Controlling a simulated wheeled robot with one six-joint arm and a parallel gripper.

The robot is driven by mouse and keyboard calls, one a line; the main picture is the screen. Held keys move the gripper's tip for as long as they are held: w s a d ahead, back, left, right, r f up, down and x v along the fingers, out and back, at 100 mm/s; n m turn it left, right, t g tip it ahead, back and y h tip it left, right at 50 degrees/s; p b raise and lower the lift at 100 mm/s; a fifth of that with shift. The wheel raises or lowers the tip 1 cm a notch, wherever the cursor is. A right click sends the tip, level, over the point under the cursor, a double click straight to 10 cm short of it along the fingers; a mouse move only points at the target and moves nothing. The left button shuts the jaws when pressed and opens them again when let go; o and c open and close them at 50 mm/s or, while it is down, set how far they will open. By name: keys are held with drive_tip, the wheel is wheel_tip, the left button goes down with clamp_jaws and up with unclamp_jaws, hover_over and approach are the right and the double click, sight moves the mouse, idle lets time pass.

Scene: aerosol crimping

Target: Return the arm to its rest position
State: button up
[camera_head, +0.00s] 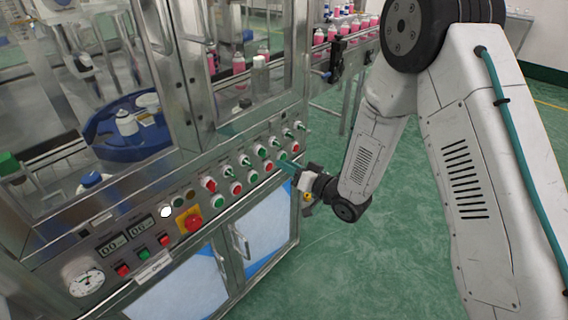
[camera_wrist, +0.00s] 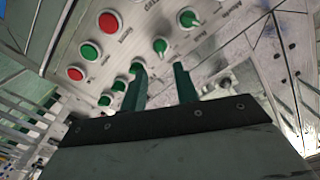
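My gripper (camera_head: 285,165) is close in front of the control panel (camera_head: 140,222) of the machine, at the right part of its rows of buttons and knobs. In the wrist view, the two dark green fingers of my gripper (camera_wrist: 159,76) stand apart with nothing visible between them. A green knob (camera_wrist: 160,46) shows beyond the gap, and another green knob (camera_wrist: 189,19) is up and to the right. Whether a fingertip touches the panel cannot be told. My arm reaches in from the right of the head view, bent low at the wrist.
A red emergency stop on a yellow plate (camera_head: 189,220) sticks out of the panel. Cabinet door handles (camera_head: 240,243) protrude below. Inside the machine is a blue turntable (camera_head: 105,140). A conveyor with pink cans (camera_head: 346,28) stands behind. Green floor (camera_head: 365,270) is clear at the right.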

idle(0.3)
drive_tip(key=s+d+f+g+h, duration=0.2)
drive_tip(key=d+f+g+h, duration=0.3)
drive_tip(key=d+f+h, duration=0.4)
drive_tip(key=s+d+r+g+h, duration=0.3)
drive_tip(key=s+d+r+h, duration=0.2)
drive_tip(key=s+d+r, duration=0.5)
drive_tip(key=s+d+r+m+g, duration=0.1)
drive_tip(key=s+d+r+m, duration=0.1)
drive_tip(key=s+r, duration=0.8)
drive_tip(key=s+d+r+m+g, duration=0.1)
drive_tip(key=s+d+r, duration=0.4)
drive_tip(key=s+r, duration=0.6)
drive_tip(key=s, duration=0.2)
drive_tip(key=shift+s+d+r+m, duration=0.15)
drive_tip(key=shift+s+r+m, duration=0.05)
drive_tip(key=shift+s+m, duration=0.2)
